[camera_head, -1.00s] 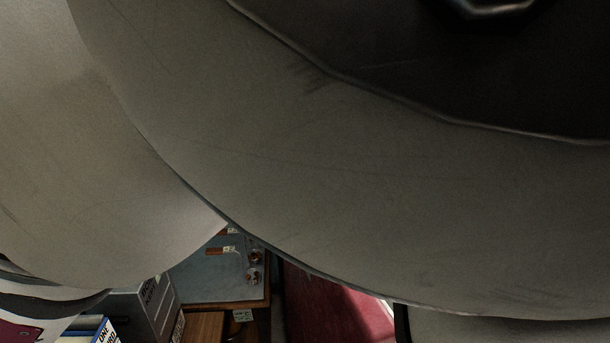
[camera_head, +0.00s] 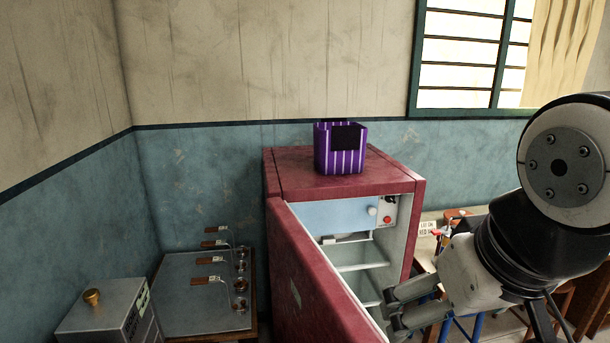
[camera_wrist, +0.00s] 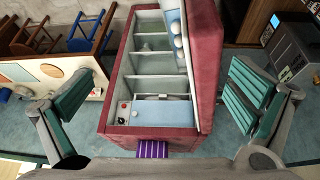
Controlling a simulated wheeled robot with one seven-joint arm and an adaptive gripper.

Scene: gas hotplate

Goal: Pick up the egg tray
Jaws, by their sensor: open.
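I cannot make out an egg tray for certain in either view. The red fridge (camera_head: 345,180) stands open, with its door (camera_head: 318,285) swung toward the camera. Pale shelves (camera_head: 360,257) show inside; they also appear upside down in the wrist view (camera_wrist: 155,62). Small white rounded shapes (camera_wrist: 178,42) sit along the door's inner side in the wrist view; I cannot tell what they are. My gripper (camera_head: 390,310) is open and empty, in front of the fridge opening at its right side. The lower fridge interior is hidden by the door and gripper.
A purple striped box (camera_head: 340,160) stands on the fridge top. A blue-grey hotplate (camera_head: 195,300) and a grey metal box (camera_head: 105,318) are at left.

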